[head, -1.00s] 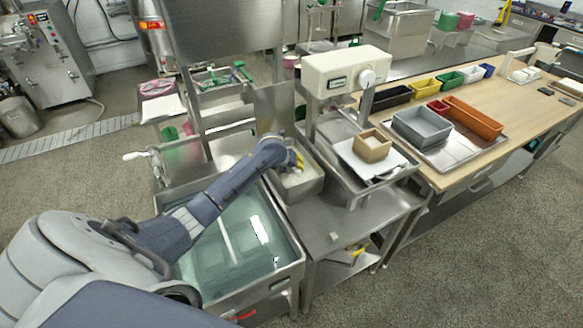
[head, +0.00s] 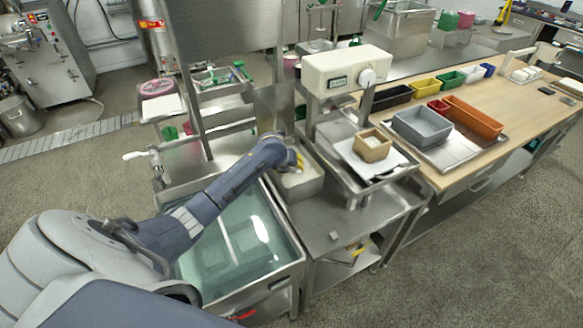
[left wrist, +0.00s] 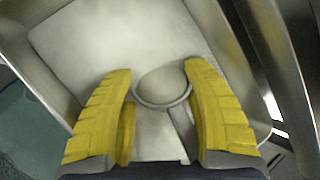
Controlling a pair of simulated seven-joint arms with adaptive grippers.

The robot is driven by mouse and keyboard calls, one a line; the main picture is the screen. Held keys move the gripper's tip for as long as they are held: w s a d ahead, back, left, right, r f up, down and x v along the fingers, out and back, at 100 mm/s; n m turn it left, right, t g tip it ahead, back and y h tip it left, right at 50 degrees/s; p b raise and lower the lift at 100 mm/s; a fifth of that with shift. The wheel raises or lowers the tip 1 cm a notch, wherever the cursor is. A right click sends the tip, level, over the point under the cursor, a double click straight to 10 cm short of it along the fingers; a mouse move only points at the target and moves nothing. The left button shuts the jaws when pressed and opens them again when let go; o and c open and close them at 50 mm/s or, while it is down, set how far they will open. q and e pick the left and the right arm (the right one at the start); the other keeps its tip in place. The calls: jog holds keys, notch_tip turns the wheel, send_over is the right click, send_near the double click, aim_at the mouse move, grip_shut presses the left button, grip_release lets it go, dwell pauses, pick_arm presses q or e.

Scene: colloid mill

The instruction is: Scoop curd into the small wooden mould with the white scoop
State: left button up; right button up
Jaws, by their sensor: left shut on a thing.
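The small wooden mould (head: 372,147) stands upright on a white board on the scale's tray, with a pale inside. The steel bin (head: 302,191) left of it holds whitish curd, which fills much of the left wrist view (left wrist: 120,42). My left gripper (head: 298,160) is over this bin, its yellow fingers pointing down into it. In the left wrist view my left gripper (left wrist: 165,95) is shut on the white scoop (left wrist: 163,85), whose round bowl shows between the fingers against the curd. Its grip on the handle is partly hidden. My right gripper is not in view.
A white scale head (head: 345,72) rises behind the mould. A vat of greenish liquid (head: 225,250) lies under my left arm. A grey tub (head: 421,126) and several coloured bins stand on the wooden table to the right. The steel bench front (head: 335,212) is mostly clear.

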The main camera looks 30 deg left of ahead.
pick_arm(q)
notch_tip(320, 180, up, 12)
jog(key=shift+r, duration=0.25)
dwell(1.2)
dwell(0.6)
